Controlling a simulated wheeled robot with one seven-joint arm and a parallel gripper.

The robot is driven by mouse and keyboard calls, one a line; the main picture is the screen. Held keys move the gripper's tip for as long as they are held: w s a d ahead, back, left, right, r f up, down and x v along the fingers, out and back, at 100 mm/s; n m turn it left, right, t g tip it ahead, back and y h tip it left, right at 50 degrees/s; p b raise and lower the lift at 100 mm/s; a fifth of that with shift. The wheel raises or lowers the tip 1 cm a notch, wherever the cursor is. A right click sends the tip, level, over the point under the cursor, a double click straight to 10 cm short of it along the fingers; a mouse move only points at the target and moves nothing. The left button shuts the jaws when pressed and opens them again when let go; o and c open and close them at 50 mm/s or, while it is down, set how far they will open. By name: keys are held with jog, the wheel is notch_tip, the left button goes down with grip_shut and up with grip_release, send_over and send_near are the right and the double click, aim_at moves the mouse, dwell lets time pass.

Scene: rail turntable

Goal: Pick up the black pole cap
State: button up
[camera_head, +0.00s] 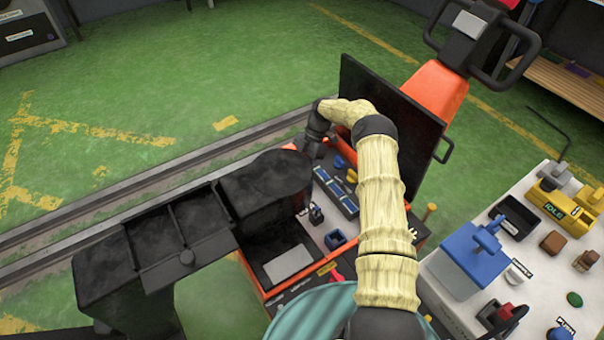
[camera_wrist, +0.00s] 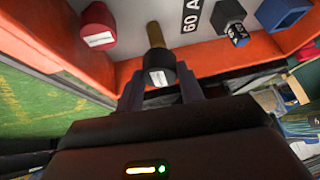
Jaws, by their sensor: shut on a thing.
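In the wrist view the black pole cap (camera_wrist: 159,76), with a small white label, is between the two fingers of my gripper (camera_wrist: 161,82). The fingers are shut on its sides. A brass post (camera_wrist: 155,36) shows just beyond the cap; I cannot tell whether the cap still touches it. In the head view my gripper (camera_head: 312,146) is at the far edge of the orange-rimmed bay, and the cap is hidden there.
A red cap (camera_wrist: 97,27) is left of the post. A 60 A fuse (camera_wrist: 229,18) and a blue holder (camera_wrist: 284,13) are to the right. An upright black lid (camera_head: 415,125) stands close beside my arm. A white bench (camera_head: 530,240) is at the right.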

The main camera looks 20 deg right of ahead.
jog(key=w, duration=0.2)
jog(key=w+r+t, duration=0.1)
jog(key=w, duration=0.1)
jog(key=w+d+t+p, duration=0.1)
jog(key=w, duration=0.1)
jog(key=shift+w+r+n, duration=0.3)
jog(key=shift+w+r, duration=0.05)
jog(key=shift+w, duration=0.05)
jog(key=shift+w+d+r+t+h, duration=0.15)
jog(key=shift+w+t+h, duration=0.15)
jog(key=shift+w+t, duration=0.25)
jog(key=o, duration=0.5)
jog(key=c, duration=0.4)
jog(key=shift+o, duration=0.2)
jog(key=shift+r+p, duration=0.1)
jog(key=shift+p, duration=0.2)
